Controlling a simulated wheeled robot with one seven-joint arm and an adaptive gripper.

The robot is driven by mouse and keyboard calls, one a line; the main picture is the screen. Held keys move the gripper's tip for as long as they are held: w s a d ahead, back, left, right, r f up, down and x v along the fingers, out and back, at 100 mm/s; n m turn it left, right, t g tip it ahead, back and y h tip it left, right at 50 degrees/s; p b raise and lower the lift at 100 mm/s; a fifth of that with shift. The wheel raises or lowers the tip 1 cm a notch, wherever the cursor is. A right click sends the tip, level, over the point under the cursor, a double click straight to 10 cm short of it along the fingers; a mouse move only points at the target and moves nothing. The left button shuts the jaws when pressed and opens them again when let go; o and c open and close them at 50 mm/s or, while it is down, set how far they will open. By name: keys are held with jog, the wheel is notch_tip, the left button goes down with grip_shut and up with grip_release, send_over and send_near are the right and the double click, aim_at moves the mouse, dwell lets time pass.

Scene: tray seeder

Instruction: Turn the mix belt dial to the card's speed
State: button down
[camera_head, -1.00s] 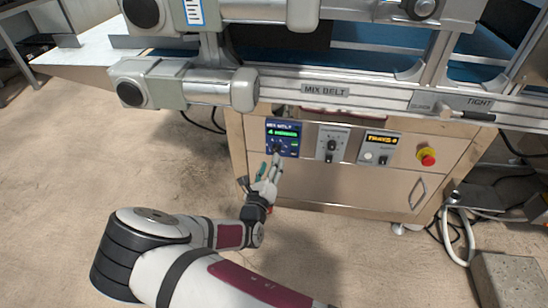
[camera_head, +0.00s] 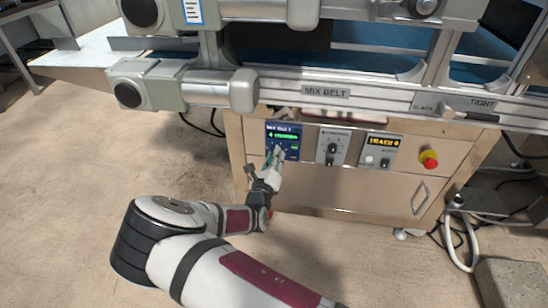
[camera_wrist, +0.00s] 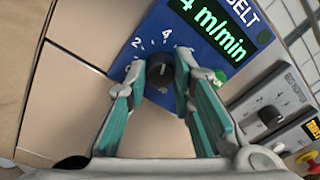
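The blue mix belt panel (camera_head: 283,131) is on the cabinet front, with a green display that reads 4 m/min in the wrist view (camera_wrist: 222,28). Its black dial (camera_wrist: 161,72) sits below the display, with white numbers such as 2 and 4 around it. My gripper (camera_wrist: 163,85) is in front of the dial with its two teal-padded fingers on either side of it. The fingers are spread about the dial's width; whether they touch it I cannot tell. In the head view my gripper (camera_head: 275,157) covers the dial.
To the right are a grey panel with a black knob (camera_head: 332,147), a panel with a yellow display (camera_head: 382,142), and a red stop button (camera_head: 429,159). A metal rail labelled MIX BELT (camera_head: 326,91) runs above the panels.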

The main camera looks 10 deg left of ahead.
jog(key=shift+r+m+p, duration=0.1)
jog(key=shift+m+p, duration=2.6)
jog(key=shift+p, duration=0.55)
jog(key=c, duration=1.4)
grip_release()
jog(key=shift+o, duration=0.2)
jog(key=s+a, duration=0.1)
jog(key=s, duration=1.1)
jog(key=shift+r, duration=0.15)
